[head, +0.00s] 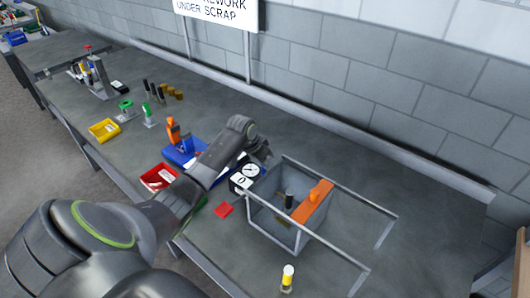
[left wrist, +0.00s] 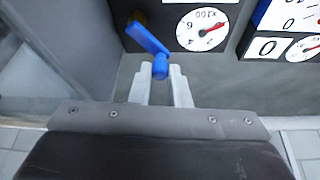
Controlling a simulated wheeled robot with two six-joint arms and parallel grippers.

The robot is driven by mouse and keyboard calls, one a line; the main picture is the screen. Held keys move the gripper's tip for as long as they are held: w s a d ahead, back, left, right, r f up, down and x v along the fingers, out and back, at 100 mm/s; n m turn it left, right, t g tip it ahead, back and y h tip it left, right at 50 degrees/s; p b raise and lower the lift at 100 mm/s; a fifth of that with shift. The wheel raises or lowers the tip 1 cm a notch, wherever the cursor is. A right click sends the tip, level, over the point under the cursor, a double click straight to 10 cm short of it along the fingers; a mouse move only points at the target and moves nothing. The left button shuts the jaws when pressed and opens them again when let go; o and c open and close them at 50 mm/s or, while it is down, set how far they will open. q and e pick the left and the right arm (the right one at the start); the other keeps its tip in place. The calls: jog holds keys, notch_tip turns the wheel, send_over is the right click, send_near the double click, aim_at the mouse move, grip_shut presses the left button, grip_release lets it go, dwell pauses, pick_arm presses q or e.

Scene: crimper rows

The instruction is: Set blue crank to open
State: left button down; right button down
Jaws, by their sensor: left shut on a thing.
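The blue crank (left wrist: 148,40) shows in the left wrist view on a dark panel, left of a white round dial (left wrist: 203,30) with a red needle. Its arm slants down to the right and ends in a blue knob (left wrist: 160,69). My left gripper (left wrist: 160,74) is shut on this knob, one pale finger on each side. In the head view my left gripper (head: 264,153) is near a dark box with a white dial (head: 250,170); the crank cannot be made out there. My right gripper is not in view.
An open grey bin (head: 266,228) with an orange cover piece (head: 312,204) stands under a metal rail frame (head: 345,188) on the right. A red bin (head: 158,178), a yellow bin (head: 104,130) and a blue tray (head: 177,153) are on the left.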

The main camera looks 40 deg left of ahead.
pick_arm(q)
jog(key=n, duration=0.1)
jog(key=n+p, duration=0.1)
jog(key=y+p, duration=0.1)
jog(key=shift+s+a+r+n, duration=0.2)
jog(key=shift+s+a+n, duration=0.1)
jog(key=shift+n, duration=0.1)
jog(key=shift+s+a+f+n+y, duration=0.15)
jog(key=shift+n+y, duration=0.1)
jog(key=shift+n, duration=0.3)
jog(key=shift+s+a+r+n+y, duration=0.15)
jog(key=shift+n+y, duration=0.15)
jog(key=shift+n, duration=0.3)
jog(key=shift+s+f+n+y, duration=0.15)
jog(key=shift+n+y, duration=0.1)
jog(key=shift+n, duration=0.3)
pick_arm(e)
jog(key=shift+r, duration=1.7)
pick_arm(q)
jog(key=c, duration=1.6)
grip_release()
jog(key=shift+s, duration=0.1)
jog(key=shift+c, duration=0.2)
